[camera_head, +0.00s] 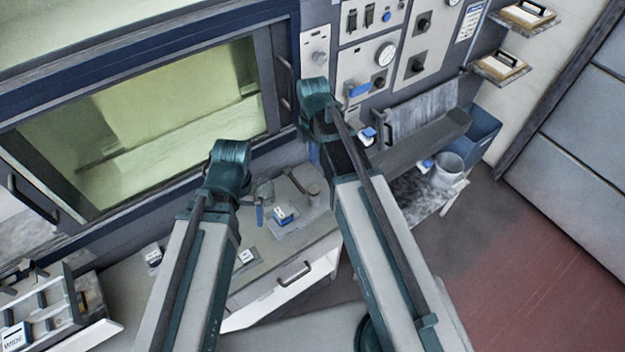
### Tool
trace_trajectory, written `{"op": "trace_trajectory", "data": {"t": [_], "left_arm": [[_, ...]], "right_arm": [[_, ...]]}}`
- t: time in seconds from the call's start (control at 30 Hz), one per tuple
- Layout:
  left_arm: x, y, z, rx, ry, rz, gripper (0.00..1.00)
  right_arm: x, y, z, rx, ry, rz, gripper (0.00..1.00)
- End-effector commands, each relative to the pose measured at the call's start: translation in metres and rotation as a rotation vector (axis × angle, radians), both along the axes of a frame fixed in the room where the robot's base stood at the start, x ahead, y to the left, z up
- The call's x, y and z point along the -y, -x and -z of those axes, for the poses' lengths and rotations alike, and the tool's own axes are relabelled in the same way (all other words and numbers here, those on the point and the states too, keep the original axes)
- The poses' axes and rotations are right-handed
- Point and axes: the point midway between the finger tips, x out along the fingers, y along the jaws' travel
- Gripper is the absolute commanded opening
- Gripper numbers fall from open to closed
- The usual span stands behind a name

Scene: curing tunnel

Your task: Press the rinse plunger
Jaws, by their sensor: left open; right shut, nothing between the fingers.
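I cannot single out the rinse plunger for certain. A small blue-topped fitting (369,134) sits low on the wall panel, just right of my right arm, and a blue lever (358,90) sticks out above it. My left gripper (229,156) is at the teal end of the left arm, in front of the tunnel window and left of the counter items. It is open, though its fingers are hard to make out. My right gripper (315,92) is at the teal end of the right arm, left of the blue lever. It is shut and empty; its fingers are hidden.
A grey bucket (448,170) and blue bin (485,131) stand at right. A rack (45,305) is at lower left. The right floor is clear.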

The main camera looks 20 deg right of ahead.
Motion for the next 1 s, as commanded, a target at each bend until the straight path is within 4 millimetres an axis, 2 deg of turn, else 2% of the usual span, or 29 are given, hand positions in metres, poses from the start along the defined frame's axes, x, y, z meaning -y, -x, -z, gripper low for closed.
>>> {"op": "trace_trajectory", "data": {"t": [0.17, 0.37, 1.0], "left_arm": [[0.000, 0.000, 0.003, 0.000, 0.000, 0.000, 1.00], [0.000, 0.000, 0.018, 0.001, 0.000, -0.001, 1.00], [0.000, -0.001, 0.106, 0.003, 0.000, -0.001, 1.00]], "right_arm": [[0.000, 0.000, 0.003, 0.000, 0.000, 0.001, 0.00], [0.000, 0.000, 0.018, 0.000, 0.000, 0.001, 0.00], [0.000, 0.001, 0.106, 0.000, 0.000, 0.001, 0.00]]}}
